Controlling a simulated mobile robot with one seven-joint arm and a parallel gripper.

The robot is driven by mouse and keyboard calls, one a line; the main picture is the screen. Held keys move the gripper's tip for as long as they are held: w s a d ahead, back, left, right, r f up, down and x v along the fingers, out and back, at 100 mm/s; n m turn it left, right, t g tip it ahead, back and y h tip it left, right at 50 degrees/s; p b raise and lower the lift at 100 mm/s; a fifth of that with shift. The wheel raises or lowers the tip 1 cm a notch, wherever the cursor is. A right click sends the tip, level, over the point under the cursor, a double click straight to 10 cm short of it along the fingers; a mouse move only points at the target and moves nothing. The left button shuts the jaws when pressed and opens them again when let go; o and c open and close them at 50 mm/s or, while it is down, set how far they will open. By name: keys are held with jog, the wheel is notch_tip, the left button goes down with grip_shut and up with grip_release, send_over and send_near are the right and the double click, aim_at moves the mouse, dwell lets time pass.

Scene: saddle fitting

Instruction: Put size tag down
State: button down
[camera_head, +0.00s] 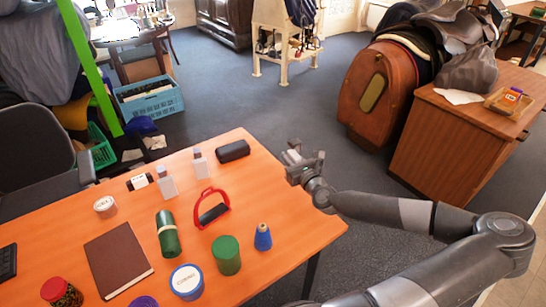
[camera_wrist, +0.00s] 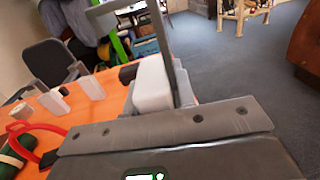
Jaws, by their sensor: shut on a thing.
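My gripper (camera_head: 303,168) is out past the right edge of the orange table, above the floor. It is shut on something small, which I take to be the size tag. In the wrist view a pale block (camera_wrist: 152,85) shows at the gripper, beside a dark upright bar. I cannot tell clearly which part is the tag and which is finger. The tag's face and any writing on it cannot be made out, and in the head view it is too small to tell from the gripper.
The orange table (camera_head: 290,215) holds a red-handled tool (camera_head: 212,207), a blue cone spool (camera_head: 263,238), a green tin (camera_head: 226,255), two grey bottles (camera_head: 168,185) and a black case (camera_head: 233,151). A wooden cabinet (camera_head: 450,140) and saddle stand at the right. Open floor lies between.

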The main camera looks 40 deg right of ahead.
jog(key=w+r+n+y, duration=0.1)
jog(key=w+r, duration=0.2)
jog(key=w, duration=0.8)
jog(key=w+r+n+y, duration=0.1)
jog(key=w+r+y, duration=0.15)
jog(key=w, duration=0.85)
send_over(231, 144)
notch_tip(231, 144, down, 7)
jog(key=shift+a+f+h, duration=0.1)
jog(key=shift+f+h, duration=0.35)
jog(key=shift+f, duration=1.4)
jog(key=shift+f, duration=0.15)
jog(key=c, duration=1.2)
grip_release()
